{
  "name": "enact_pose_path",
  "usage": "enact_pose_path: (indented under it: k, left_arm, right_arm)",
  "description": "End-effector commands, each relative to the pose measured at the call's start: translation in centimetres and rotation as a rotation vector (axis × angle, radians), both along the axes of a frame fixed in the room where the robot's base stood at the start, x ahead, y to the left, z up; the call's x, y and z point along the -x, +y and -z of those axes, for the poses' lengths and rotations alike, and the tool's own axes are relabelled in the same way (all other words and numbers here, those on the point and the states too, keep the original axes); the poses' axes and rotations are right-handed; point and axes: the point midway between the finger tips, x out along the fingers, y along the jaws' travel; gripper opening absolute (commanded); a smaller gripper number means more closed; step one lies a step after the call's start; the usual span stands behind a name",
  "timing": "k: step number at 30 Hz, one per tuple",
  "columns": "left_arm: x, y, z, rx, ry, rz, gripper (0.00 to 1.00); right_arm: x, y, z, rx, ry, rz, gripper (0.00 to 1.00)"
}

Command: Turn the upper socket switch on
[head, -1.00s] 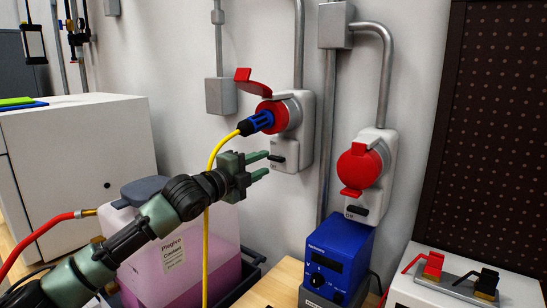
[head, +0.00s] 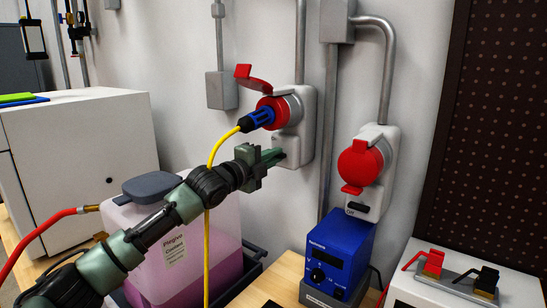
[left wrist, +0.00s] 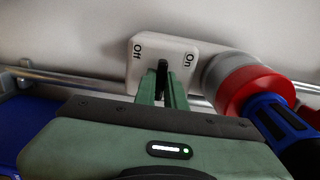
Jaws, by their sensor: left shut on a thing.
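The upper socket (head: 306,125) is a pale box on the wall with a red round outlet and its red lid raised. A blue plug (head: 259,119) on a yellow cable sits in the outlet. My left gripper (head: 280,156) is at the switch on the lower part of this box and hides it in the head view. In the left wrist view the fingers (left wrist: 163,88) are shut on the dark switch lever (left wrist: 162,66), between the "Off" and "On" marks on the switch plate (left wrist: 176,45). The exact lever setting is hard to tell. My right gripper is not in view.
A second socket (head: 380,190) with its lid shut and its own switch is lower right. Below it stand a blue power unit (head: 340,250) and a white box with red and black clamps. A pink-filled container (head: 165,235) stands under my left arm.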

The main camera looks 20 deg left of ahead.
Motion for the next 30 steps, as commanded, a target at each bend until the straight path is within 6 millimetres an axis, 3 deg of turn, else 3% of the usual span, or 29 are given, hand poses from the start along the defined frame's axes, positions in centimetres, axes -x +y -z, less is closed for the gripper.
enact_pose_path:
  k: [11,30]
  left_arm:
    - [0.0,0.0,-0.1,0.129,0.052,-0.001,0.00]
    - [0.0,0.0,0.0,0.682,0.254,-0.003,0.00]
  right_arm:
    - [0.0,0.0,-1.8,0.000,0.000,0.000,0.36]
    - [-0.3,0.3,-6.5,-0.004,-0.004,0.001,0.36]
